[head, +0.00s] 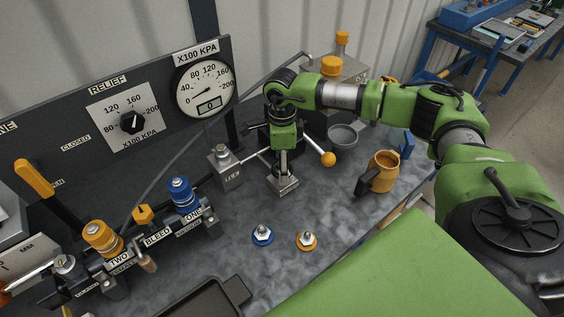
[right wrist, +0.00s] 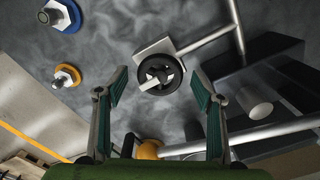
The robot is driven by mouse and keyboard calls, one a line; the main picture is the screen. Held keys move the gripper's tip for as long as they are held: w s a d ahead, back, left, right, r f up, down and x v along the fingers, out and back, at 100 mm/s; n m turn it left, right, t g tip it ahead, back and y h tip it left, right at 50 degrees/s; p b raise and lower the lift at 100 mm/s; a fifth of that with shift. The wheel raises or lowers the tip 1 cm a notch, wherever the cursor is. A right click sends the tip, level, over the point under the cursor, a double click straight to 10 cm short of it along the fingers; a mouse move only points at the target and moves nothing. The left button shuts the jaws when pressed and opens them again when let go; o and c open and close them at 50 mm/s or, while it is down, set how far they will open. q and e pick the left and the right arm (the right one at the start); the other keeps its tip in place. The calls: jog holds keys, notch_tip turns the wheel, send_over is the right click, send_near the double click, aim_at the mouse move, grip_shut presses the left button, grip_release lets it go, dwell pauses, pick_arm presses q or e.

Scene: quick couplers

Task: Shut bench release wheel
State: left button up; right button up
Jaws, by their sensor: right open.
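The release wheel (right wrist: 159,74) is a small dark spoked handwheel on a silver block in the right wrist view. In the head view, the silver block (head: 283,187) stands on the bench, and my gripper hides most of the wheel. My right gripper (right wrist: 160,82) is open, with one finger on each side of the wheel in the picture. I cannot tell whether either finger touches it. In the head view, my right gripper (head: 284,155) points down over the block. My left gripper is not in view.
A lever with an orange ball (head: 327,159) sticks out close to my right gripper. An orange mug (head: 383,172) and grey bowl (head: 343,136) stand to its right. Blue (head: 262,235) and orange (head: 306,240) couplers stand in front. A pressure gauge (head: 205,87) is behind.

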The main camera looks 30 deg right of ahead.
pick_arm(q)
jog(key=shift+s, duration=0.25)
pick_arm(e)
jog(key=shift+c, duration=0.4)
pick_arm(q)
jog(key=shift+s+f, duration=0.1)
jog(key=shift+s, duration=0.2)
pick_arm(e)
jog(key=c, duration=1)
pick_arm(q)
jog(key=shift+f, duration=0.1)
pick_arm(e)
jog(key=shift+c, duration=0.2)
